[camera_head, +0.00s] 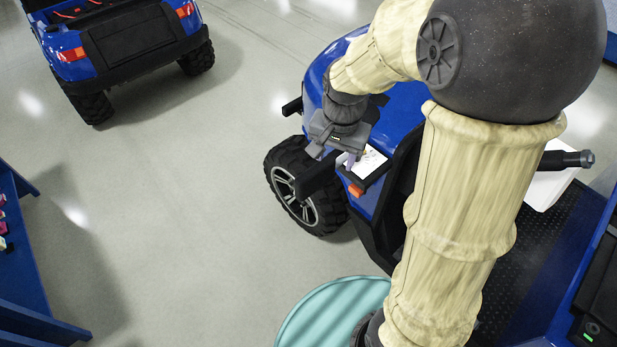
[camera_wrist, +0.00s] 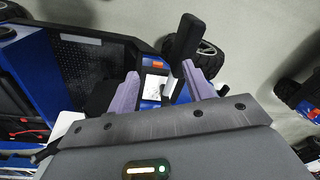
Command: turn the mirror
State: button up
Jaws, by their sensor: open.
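The mirror, a black slab (camera_head: 315,178), sticks out from the side of the blue vehicle (camera_head: 397,112) above its front wheel. In the wrist view the mirror (camera_wrist: 184,38) rises at a tilt just beyond the fingertips, closer to the right finger. My gripper (camera_head: 346,160) is at the vehicle's side by the mirror. Its two purple fingers (camera_wrist: 160,72) are spread apart in the wrist view, with nothing held between them. The mirror's lower end is close to the right finger; I cannot tell whether they touch.
A white panel (camera_head: 370,163) lies on the vehicle beside my gripper. A second blue vehicle (camera_head: 120,40) stands at the upper left. A blue bench (camera_head: 25,265) is at the left edge, and a round teal surface (camera_head: 325,315) at the bottom. Grey floor between them is clear.

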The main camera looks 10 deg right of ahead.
aim_at(310, 172)
jog(key=w+a+r+m+g, duration=0.1)
jog(key=w+a+r+m, duration=0.1)
jog(key=w+a+m, duration=0.2)
jog(key=shift+w+a+r+m, duration=0.35)
jog(key=shift+w+m, duration=0.25)
jog(key=shift+w, duration=0.05)
jog(key=shift+w+f, duration=0.1)
notch_tip(310, 172, down, 17)
jog(key=p, duration=0.4)
jog(key=shift+f, duration=0.15)
jog(key=shift+c, duration=0.2)
grip_shut()
